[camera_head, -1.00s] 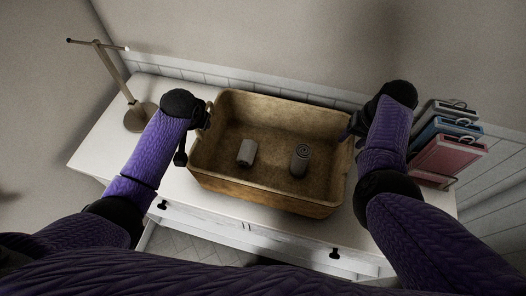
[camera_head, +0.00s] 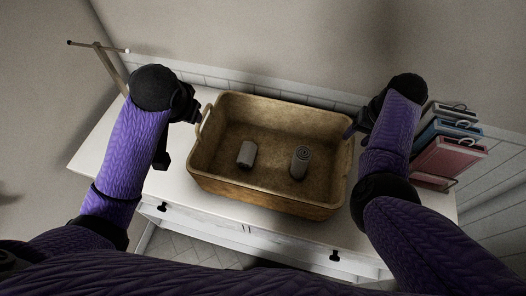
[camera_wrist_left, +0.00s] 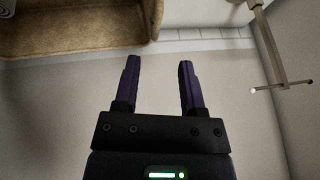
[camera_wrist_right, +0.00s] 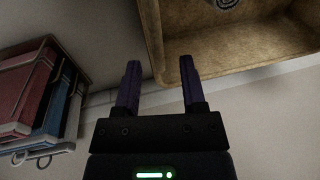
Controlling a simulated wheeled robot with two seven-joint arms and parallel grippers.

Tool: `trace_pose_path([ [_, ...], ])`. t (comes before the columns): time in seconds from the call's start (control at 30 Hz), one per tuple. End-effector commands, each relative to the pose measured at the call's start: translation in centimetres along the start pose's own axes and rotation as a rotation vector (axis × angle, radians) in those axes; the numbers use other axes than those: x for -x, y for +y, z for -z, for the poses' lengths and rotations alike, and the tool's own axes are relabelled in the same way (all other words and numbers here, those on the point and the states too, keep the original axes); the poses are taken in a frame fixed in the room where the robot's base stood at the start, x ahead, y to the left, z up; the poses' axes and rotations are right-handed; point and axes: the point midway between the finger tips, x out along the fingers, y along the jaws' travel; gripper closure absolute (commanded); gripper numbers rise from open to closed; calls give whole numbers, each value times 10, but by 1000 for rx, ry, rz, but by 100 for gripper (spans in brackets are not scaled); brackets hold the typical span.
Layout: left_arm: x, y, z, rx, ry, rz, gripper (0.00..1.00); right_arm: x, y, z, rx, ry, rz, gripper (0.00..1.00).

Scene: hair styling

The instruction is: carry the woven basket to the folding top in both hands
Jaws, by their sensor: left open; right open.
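The woven basket (camera_head: 268,199) is a tan, open rectangular box upright on a white cabinet. Two grey rolls, (camera_head: 246,154) and (camera_head: 301,162), lie inside it. Its left handle (camera_head: 205,121) shows clear of my left gripper. My left gripper (camera_wrist_left: 157,75) is open and empty, apart from the basket on its left side. The basket's wall (camera_wrist_left: 80,48) shows at the upper left of the left wrist view. My right gripper (camera_wrist_right: 160,76) is open beside the basket's right end (camera_wrist_right: 153,40); contact there cannot be told. I cannot make out a folding top.
The white cabinet (camera_head: 95,155) has bare room left of the basket. A slim stand with a crossbar (camera_head: 97,47) rises at the far left. A rack of red, blue and grey items (camera_head: 450,158) stands close to my right arm. A tiled wall edge (camera_head: 212,80) runs behind.

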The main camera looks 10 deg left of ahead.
Motion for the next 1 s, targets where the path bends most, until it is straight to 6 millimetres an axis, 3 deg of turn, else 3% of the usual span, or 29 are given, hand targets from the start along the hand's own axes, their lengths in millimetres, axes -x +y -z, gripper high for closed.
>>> trace_pose_path([
  [0.1, 0, 0, 0, 0, 0, 0, 47, 27, 0, 1, -1, 5, -1, 47],
  [0.27, 0, 0, 0, 0, 0, 0, 47, 48, 0, 0, 0, 1, -1, 47],
  [0.73, -1, 1, -2, -2, -1, -3, 47, 50, 2, -2, -4, 1, -7, 47],
  [0.87, -8, 21, -30, -18, -22, -39, 47, 31, 38, -28, -42, 40, -112, 47],
  [1.0, -10, 50, -80, -28, -55, -96, 47, 15, 72, -78, -13, 119, -265, 47],
])
